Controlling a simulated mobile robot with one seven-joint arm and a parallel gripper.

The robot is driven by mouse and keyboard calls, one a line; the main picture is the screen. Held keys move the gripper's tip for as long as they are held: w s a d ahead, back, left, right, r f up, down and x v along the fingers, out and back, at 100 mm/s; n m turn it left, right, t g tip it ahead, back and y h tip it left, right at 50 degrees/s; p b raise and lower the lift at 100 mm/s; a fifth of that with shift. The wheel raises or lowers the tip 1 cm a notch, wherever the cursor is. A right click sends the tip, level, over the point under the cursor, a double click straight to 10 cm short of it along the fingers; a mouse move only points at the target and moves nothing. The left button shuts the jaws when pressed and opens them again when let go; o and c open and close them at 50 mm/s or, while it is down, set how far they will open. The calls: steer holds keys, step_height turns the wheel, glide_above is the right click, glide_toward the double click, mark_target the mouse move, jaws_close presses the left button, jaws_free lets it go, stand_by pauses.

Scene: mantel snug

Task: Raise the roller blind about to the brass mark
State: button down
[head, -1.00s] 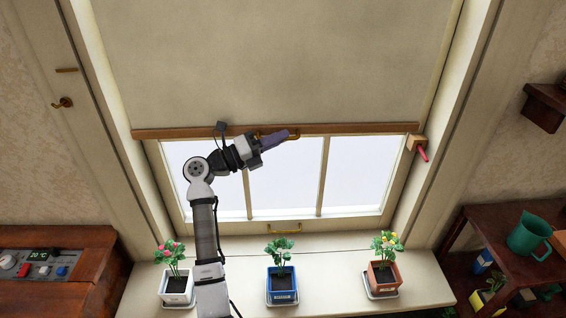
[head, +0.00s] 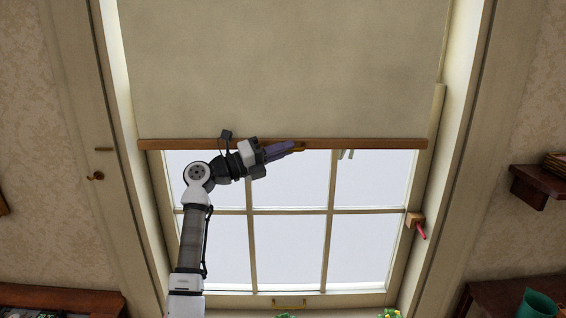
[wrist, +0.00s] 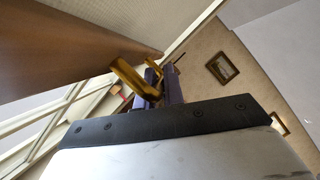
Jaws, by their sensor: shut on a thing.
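The roller blind (head: 285,70) is a cream sheet over the upper window. Its wooden bottom rail (head: 350,144) lies nearly level across the panes. The brass mark (head: 104,149) is a short bar on the left window casing, and the rail's left end looks about level with it in the head view. My gripper (head: 297,147) is at the middle of the rail, shut on the brass pull handle, which the fingers mostly hide there. In the wrist view, the brass pull handle (wrist: 128,78) stands out from the rail, with the purple fingers (wrist: 157,85) around it.
A brass hook (head: 96,176) is just below the mark. A wooden block with a red handle (head: 415,220) is on the right window frame. A dark shelf (head: 538,187) is on the right wall. Panes below the rail are clear apart from my arm.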

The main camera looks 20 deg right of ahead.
steer(key=shift+r, duration=0.15)
steer(key=c, duration=1.5)
jaws_free()
steer(key=w+b+v, duration=0.1)
steer(key=b+v, duration=0.4)
steer(key=v, duration=0.9)
steer(key=shift+s, duration=0.5)
